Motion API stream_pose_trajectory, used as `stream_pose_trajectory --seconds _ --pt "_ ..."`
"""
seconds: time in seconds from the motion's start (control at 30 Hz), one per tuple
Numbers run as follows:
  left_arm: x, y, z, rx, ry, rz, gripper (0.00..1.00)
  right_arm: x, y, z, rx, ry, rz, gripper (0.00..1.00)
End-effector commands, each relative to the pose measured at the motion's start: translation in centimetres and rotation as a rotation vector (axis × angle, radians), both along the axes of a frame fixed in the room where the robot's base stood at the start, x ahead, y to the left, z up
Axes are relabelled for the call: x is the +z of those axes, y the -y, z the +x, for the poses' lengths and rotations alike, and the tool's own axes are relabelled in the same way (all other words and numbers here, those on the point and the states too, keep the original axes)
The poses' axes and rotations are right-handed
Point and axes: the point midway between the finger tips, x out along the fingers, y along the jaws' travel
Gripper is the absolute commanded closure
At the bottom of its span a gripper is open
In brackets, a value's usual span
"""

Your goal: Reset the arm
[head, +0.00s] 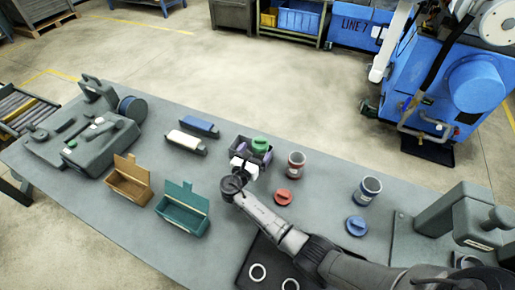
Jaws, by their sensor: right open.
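My right arm (290,238) reaches in from the lower right over the grey table. My right gripper (245,167) is open, its pale fingers at the front left edge of a dark tray (240,145). The tray holds a green round piece (260,144) and purple pieces, partly hidden by the gripper. I cannot tell whether the fingers touch the tray. No held object shows. My left gripper is not in view.
Left of the gripper are an open brown box (128,188) and an open teal box (182,213). Right are a red-banded can (296,164), a red lid (283,197), a blue-banded can (368,190) and a blue lid (356,226). Grey machines (100,145) stand at the left and right ends.

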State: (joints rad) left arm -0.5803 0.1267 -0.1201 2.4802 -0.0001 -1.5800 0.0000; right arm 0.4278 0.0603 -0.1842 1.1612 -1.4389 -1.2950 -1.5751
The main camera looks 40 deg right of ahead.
Motion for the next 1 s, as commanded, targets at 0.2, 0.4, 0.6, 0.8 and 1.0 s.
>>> stream_pose_trajectory --seconds 0.2,0.4,0.6,0.8,1.0 --pt "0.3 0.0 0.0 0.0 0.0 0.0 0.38 0.0 -2.9 -1.3 0.002 -0.001 0.002 0.08" --pt "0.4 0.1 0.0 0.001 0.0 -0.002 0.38 0.1 -4.3 -1.9 0.0 0.002 0.001 0.08" --pt "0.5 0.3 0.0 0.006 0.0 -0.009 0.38 0.1 -4.6 -2.1 -0.001 0.002 0.001 0.08" --pt "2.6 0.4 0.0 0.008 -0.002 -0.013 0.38 0.7 -4.3 -3.9 -0.013 0.067 0.109 0.08" --pt "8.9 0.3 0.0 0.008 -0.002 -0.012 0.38 2.5 -4.0 -10.4 -0.097 0.299 0.49 0.08"
